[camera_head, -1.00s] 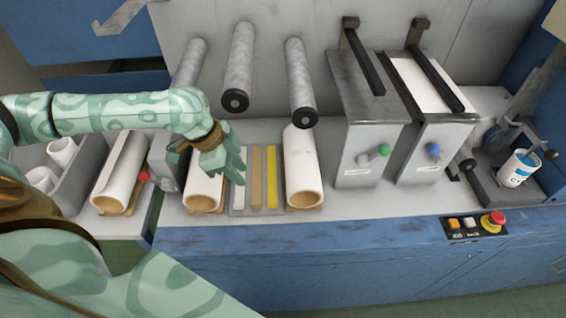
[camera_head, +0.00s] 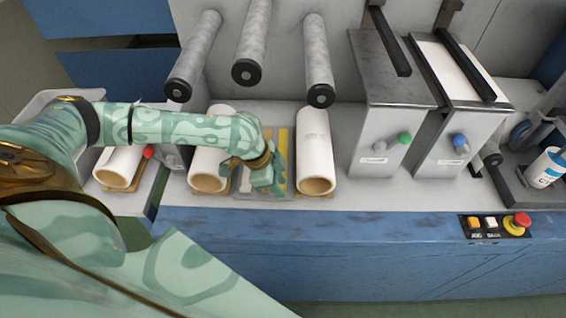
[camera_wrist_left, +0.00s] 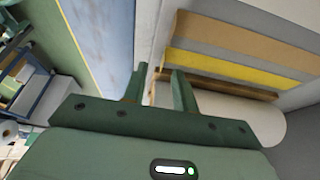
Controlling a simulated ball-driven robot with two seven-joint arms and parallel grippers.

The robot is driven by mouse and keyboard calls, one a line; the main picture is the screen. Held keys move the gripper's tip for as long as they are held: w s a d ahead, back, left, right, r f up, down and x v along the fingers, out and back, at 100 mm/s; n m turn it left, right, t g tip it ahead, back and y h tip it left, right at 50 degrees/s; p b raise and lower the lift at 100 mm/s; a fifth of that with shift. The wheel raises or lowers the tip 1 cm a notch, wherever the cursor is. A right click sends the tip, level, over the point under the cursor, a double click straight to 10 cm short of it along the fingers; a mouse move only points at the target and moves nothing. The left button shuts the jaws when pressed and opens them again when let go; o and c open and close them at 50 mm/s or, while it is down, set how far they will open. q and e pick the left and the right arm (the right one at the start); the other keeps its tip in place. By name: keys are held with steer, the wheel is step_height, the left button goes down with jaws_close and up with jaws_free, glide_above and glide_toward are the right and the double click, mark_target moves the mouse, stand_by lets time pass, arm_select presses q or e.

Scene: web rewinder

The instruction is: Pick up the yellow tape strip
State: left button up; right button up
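The yellow tape strip (camera_head: 283,146) lies in a grey tray (camera_head: 245,196) between two white rolls in the head view. My left gripper covers part of it there. In the left wrist view the yellow strip (camera_wrist_left: 235,69) runs across the upper right, beside a tan strip (camera_wrist_left: 250,42). My left gripper (camera_head: 270,186) hangs over the tray's front part in the head view. My right gripper is not in view.
White rolls on tan cores stand on either side of the tray, one on the left (camera_head: 208,165) and one on the right (camera_head: 314,150). Grey rollers (camera_head: 252,45) jut out above. A control panel (camera_head: 495,225) with a red button is at the front right.

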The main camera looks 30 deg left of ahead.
arm_select(q)
steer(key=shift+w+d+f, duration=0.15)
steer(key=shift+w+f, duration=0.05)
steer(key=shift+f, duration=0.5)
jaws_close()
steer(key=shift+r, duration=0.15)
